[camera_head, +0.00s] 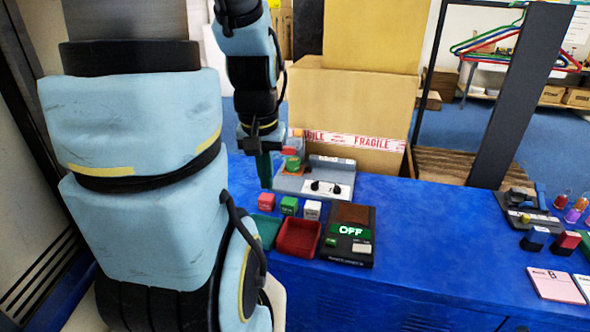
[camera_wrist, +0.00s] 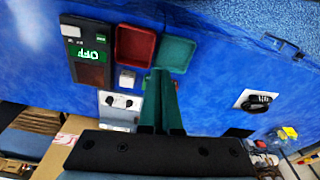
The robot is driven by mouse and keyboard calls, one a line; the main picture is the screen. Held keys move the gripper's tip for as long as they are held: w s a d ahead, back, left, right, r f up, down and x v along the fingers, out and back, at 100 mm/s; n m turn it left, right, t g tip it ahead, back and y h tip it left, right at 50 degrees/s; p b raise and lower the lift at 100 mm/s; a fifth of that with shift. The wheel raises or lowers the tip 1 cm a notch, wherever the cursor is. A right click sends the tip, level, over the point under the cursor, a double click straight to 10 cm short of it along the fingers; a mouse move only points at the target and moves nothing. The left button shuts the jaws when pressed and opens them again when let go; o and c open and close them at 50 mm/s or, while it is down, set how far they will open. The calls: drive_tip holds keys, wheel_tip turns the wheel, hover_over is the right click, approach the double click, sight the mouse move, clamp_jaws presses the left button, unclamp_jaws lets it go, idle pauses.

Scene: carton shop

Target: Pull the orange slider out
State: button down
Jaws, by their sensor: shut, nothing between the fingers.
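My gripper (camera_head: 265,172) points down beside the left end of a grey panel (camera_head: 341,182) with two black knobs. Its green fingers look closed together and hold nothing; they also show in the wrist view (camera_wrist: 162,105). I cannot tell for sure whether this piece is the orange slider. My gripper does not appear to hold it. In the wrist view the panel (camera_wrist: 119,102) is partly cut off by my gripper, and no orange slider is clear there.
Red, green and white cubes (camera_head: 266,202) stand in front of the panel. A red tray (camera_head: 298,252), a green tray (camera_wrist: 175,52) and a black device reading OFF (camera_head: 352,214) are nearer. An open carton (camera_head: 370,155) stands behind.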

drive_tip(key=c, duration=1.6)
unclamp_jaws()
drive_tip(key=c, duration=1.4)
unclamp_jaws()
drive_tip(key=shift+w+r, duration=0.1)
drive_tip(key=shift+w, duration=0.15)
drive_tip(key=o, duration=0.4)
drive_tip(key=w, duration=0.3)
drive_tip(key=w+d, duration=0.1)
drive_tip(key=w, duration=0.2)
drive_tip(key=w+p, duration=0.1)
drive_tip(key=w, duration=0.2)
drive_tip(key=shift+w+d+r, duration=0.25)
drive_tip(key=shift+d+r, duration=0.1)
drive_tip(key=shift+c, duration=0.2)
drive_tip(key=m+g+p, duration=0.2)
drive_tip(key=p, duration=0.1)
hover_over(310, 166)
wheel_tip(310, 166, down, 8)
wheel_tip(310, 166, down, 10)
drive_tip(key=p, duration=0.2)
drive_tip(key=shift+w+p, duration=0.15)
drive_tip(key=shift+p, duration=0.25)
clamp_jaws()
